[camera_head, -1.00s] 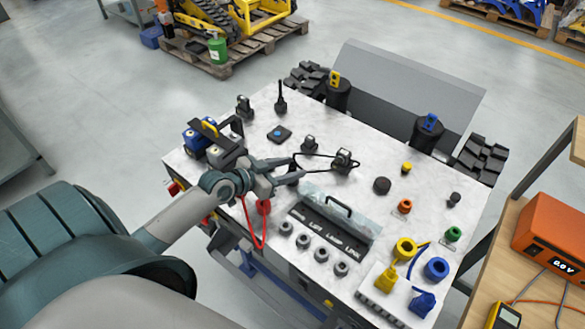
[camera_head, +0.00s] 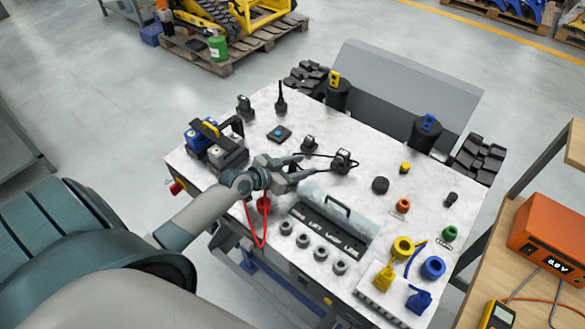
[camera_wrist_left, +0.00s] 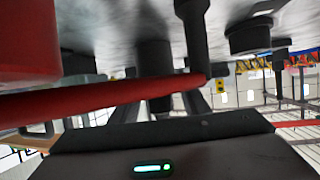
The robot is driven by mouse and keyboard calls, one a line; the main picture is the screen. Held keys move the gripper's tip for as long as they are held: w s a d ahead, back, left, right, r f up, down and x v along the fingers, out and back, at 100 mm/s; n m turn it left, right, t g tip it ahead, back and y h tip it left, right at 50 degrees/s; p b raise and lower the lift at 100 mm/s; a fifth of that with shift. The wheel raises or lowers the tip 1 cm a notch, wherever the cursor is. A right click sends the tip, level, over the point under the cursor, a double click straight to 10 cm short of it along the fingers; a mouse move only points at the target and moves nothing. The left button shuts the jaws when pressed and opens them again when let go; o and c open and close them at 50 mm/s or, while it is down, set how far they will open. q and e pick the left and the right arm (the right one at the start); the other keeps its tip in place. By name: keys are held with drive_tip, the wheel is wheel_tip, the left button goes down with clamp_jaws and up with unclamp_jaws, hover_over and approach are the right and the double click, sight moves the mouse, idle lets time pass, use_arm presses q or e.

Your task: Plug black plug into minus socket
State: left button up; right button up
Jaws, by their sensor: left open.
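My left gripper (camera_head: 308,167) is open over the middle of the white table top, its fingers pointing right. A dark plug-like piece (camera_head: 342,157) with a black cable (camera_head: 320,155) stands just right of the fingertips, apart from them. A smaller black piece (camera_head: 309,143) stands behind the fingers. I cannot tell which of these is the black plug. A red plug (camera_head: 264,204) with a red cable (camera_head: 249,226) stands below the gripper's wrist. The minus socket cannot be made out. In the left wrist view, a red bar (camera_wrist_left: 110,100) crosses close in front, with dark posts beyond.
A labelled panel with a clear cover (camera_head: 338,213) and several grey round sockets (camera_head: 303,240) lie in front. Coloured rings (camera_head: 433,267) and yellow and blue plugs (camera_head: 419,300) are at right.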

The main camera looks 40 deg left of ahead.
idle(0.3)
use_arm(q)
clamp_jaws()
drive_tip(key=shift+r, duration=0.5)
drive_tip(key=r, duration=0.1)
drive_tip(key=r+b, duration=0.1)
drive_tip(key=r, duration=0.1)
drive_tip(key=shift+s+d+r, duration=0.1)
drive_tip(key=shift+d+r, duration=0.05)
drive_tip(key=shift+d, duration=0.05)
drive_tip(key=s+d+r, duration=0.1)
drive_tip(key=d+r, duration=0.1)
drive_tip(key=d, duration=0.1)
drive_tip(key=s+d+r+b, duration=0.1)
drive_tip(key=s+d+r, duration=0.1)
drive_tip(key=d, duration=0.1)
drive_tip(key=s+d+r, duration=0.2)
drive_tip(key=d, duration=0.2)
drive_tip(key=shift+s+r, duration=0.25)
drive_tip(key=shift+r, duration=0.15)
drive_tip(key=shift+a, duration=0.1)
